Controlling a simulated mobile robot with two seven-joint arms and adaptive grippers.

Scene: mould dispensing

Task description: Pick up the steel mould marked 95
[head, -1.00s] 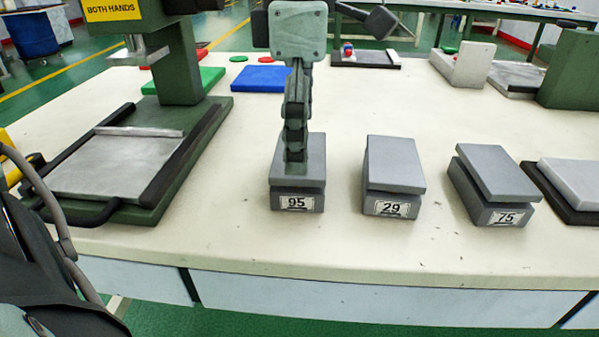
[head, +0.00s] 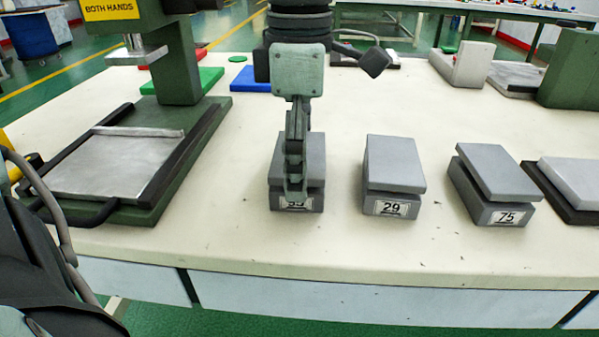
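The steel mould marked 95 (head: 315,165) is a grey block with a slab-like top and a front label. It stands on the pale table, leftmost of a row of similar moulds. My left gripper (head: 294,192) points straight down over it, seen edge-on. Its near finger covers the middle of the top and part of the label, leaving the number only partly readable. Any far finger is hidden behind it. I cannot tell whether the fingers touch the mould or how wide they stand. My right gripper is not in view.
The moulds marked 29 (head: 394,165) and 75 (head: 497,180) stand to the right, with clear gaps. A green press (head: 215,120) with a metal plate (head: 115,165) is at left. Blue (head: 250,86) and green (head: 208,78) plates lie behind. A light block (head: 575,180) sits at far right.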

